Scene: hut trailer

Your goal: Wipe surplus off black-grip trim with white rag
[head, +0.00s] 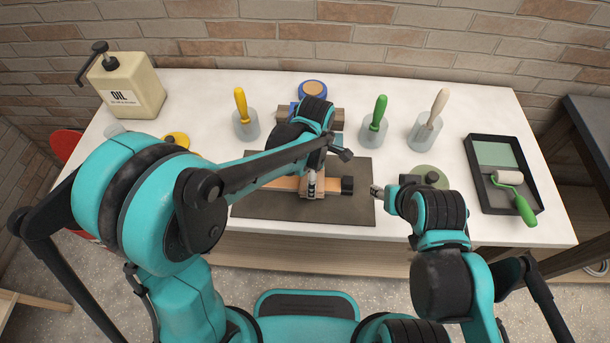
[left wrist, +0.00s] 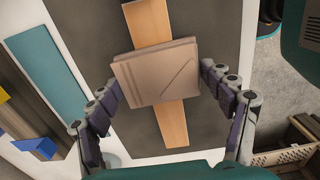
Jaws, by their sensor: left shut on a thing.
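The trim is a flat orange-brown wooden strip (head: 285,183) with a black grip (head: 347,186) at its right end, lying on the dark mat (head: 262,209). It also shows in the left wrist view (left wrist: 172,128), its grip not visible there. My left gripper (head: 314,185) is shut on a folded rag (left wrist: 157,72), which looks beige-brown rather than white. The rag lies across the middle of the strip; I cannot tell whether it presses on it. My right gripper (head: 378,191) is at the mat's right edge, away from the trim; its fingers are too small to judge.
Jars with yellow (head: 241,104), green (head: 378,112) and cream-handled (head: 437,108) tools stand behind the mat. An oil can (head: 127,83) is at back left. A black tray (head: 535,193) with a roller is at right. A green disc (head: 431,172) lies beside my right gripper.

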